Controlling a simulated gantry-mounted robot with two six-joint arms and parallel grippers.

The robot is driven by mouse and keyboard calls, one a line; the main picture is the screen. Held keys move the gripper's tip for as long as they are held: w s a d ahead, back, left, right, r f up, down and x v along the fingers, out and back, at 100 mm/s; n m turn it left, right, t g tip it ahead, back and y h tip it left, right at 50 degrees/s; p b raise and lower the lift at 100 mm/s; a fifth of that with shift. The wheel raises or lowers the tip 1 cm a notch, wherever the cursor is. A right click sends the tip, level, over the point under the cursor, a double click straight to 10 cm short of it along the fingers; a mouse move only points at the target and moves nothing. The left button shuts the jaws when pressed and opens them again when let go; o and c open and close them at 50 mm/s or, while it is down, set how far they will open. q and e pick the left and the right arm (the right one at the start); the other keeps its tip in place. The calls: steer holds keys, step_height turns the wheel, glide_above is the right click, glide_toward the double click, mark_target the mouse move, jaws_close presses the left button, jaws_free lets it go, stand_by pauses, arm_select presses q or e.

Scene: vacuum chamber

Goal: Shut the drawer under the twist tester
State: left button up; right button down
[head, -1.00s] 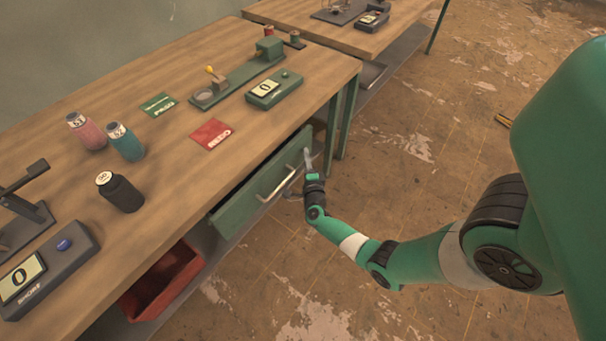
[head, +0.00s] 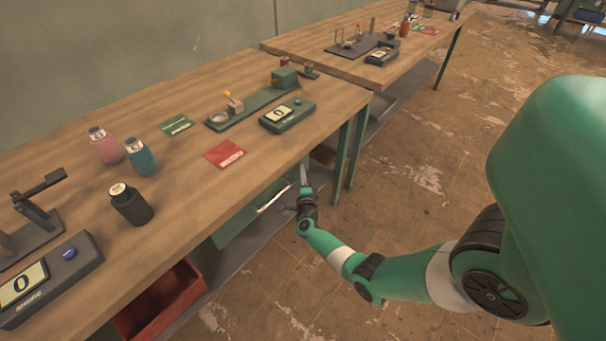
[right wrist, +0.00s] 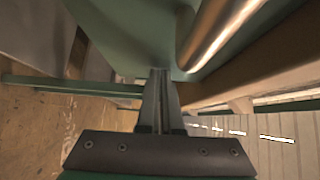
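The green drawer (head: 240,228) sits below the front edge of the bench. Its front is now largely tucked under the tabletop, and I cannot tell whether it is fully flush. Its metal handle (head: 274,198) shows on the front and also in the right wrist view (right wrist: 218,32). The twist tester (head: 252,108), a long green base with a yellow-tipped part, stands on the bench above. My right gripper (head: 303,175) is at the right end of the drawer front, beside the handle. In the right wrist view its fingers (right wrist: 161,75) are together, tips at the green front, holding nothing.
A green readout box (head: 288,116) stands beside the tester. A red bin (head: 160,305) sits under the bench left of the drawer. Bench legs (head: 345,150) stand just right of my gripper. The floor in front is clear.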

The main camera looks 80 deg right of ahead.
steer(key=s+p+v, duration=0.1)
steer(key=p+v, duration=0.1)
steer(key=v, duration=0.4)
steer(key=s+p+v, duration=0.1)
steer(key=p+v, duration=0.2)
steer(key=v, duration=0.4)
steer(key=shift+s+d, duration=0.35)
